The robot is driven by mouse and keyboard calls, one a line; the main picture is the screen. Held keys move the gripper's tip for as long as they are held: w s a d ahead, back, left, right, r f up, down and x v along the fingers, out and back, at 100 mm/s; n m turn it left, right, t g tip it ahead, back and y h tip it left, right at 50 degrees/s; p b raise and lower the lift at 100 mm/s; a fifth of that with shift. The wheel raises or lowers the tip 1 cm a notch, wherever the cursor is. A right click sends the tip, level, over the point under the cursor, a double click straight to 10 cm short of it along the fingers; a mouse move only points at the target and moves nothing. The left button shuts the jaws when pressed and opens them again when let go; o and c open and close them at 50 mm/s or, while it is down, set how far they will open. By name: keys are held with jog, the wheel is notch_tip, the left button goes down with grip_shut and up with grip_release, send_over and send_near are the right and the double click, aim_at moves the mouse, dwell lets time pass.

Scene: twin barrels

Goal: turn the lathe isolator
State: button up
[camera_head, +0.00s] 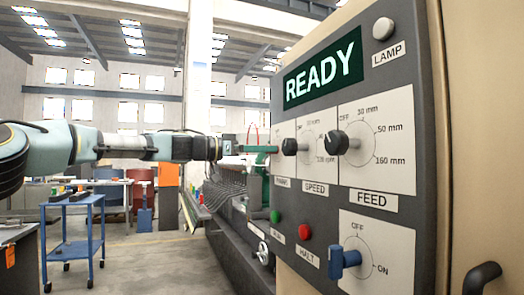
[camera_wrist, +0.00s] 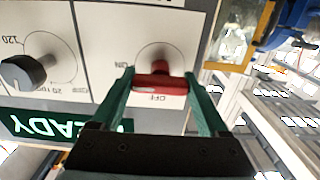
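The machine's control panel (camera_head: 330,190) fills the right of the head view, with a lit READY display. In the wrist view, upside down, a red switch handle (camera_wrist: 160,84) sits on a white plate marked OFF and ON. My gripper (camera_wrist: 160,78) has its two green fingers at the two ends of this handle, seemingly touching both. In the head view my gripper (camera_head: 270,149) reaches the panel's left side, and the red handle is not visible. A blue handle (camera_head: 343,262) with its own OFF and ON marks is at the panel's lower right; its exact setting is unclear.
Black SPEED (camera_head: 290,146) and FEED (camera_head: 333,143) knobs are beside my gripper. A green button (camera_head: 275,217) and red HALT button (camera_head: 305,232) are below. A blue trolley (camera_head: 75,235) stands at left. The floor between trolley and machine is clear.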

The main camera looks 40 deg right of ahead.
jog(key=c, duration=0.8)
jog(key=shift+f+n+b, duration=0.1)
jog(key=shift+n+b, duration=0.25)
jog(key=shift+n, duration=0.05)
jog(key=n+b, duration=0.1)
jog(key=n, duration=0.1)
jog(key=shift+n+b, duration=0.3)
jog(key=shift+n, duration=0.1)
jog(key=n+b, duration=0.1)
jog(key=n, duration=0.9)
jog(key=n+p, duration=0.1)
jog(key=n, duration=0.3)
jog(key=shift+n, duration=0.3)
